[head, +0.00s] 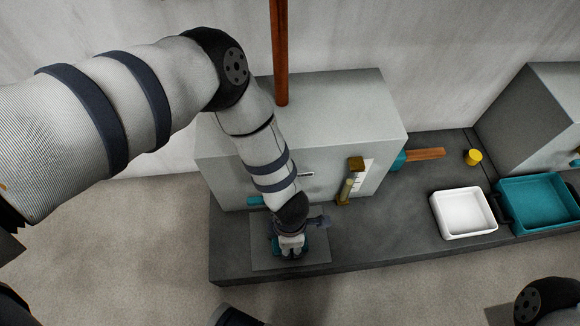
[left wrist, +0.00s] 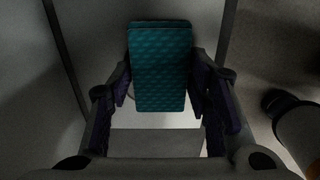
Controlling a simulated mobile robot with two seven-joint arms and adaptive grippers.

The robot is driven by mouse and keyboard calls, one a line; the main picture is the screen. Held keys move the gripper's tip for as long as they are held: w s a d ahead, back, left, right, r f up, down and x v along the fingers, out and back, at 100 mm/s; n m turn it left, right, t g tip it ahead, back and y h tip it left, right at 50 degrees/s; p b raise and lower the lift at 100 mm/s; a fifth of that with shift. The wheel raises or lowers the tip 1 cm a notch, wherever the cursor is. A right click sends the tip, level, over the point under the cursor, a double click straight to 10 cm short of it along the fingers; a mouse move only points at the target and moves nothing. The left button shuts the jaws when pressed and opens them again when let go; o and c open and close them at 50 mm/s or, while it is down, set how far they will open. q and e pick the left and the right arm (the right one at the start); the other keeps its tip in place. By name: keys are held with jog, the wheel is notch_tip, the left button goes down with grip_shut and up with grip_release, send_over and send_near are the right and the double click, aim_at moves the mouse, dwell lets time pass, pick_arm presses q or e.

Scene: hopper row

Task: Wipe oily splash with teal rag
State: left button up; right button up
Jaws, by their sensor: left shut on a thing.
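The teal rag (left wrist: 160,65) is a folded, patterned block between the fingers of my left gripper (left wrist: 161,88) in the left wrist view. In the head view my left gripper (head: 291,252) points down over a lighter grey rectangular plate (head: 262,255) at the front of the dark bench, shut on the rag. Only small teal edges of the rag (head: 306,243) show there. I cannot tell whether the rag touches the plate. I cannot make out the oily splash; the gripper and rag cover part of the plate. My right gripper is not in view.
A large grey box-shaped hopper (head: 325,125) with an orange-brown post (head: 281,50) stands just behind my left gripper. To the right are a white tray (head: 437,213), a teal tray (head: 508,213) and a yellow cup (head: 473,157).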

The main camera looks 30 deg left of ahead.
pick_arm(q)
jog(key=shift+f, duration=0.25)
jog(key=shift+w+d+f+b, duration=0.3)
jog(key=shift+w+d+b, duration=0.2)
jog(key=shift+d+b, duration=0.4)
jog(key=shift+r, duration=0.1)
jog(key=shift+c, duration=1.3)
grip_shut()
jog(key=shift+r, duration=0.1)
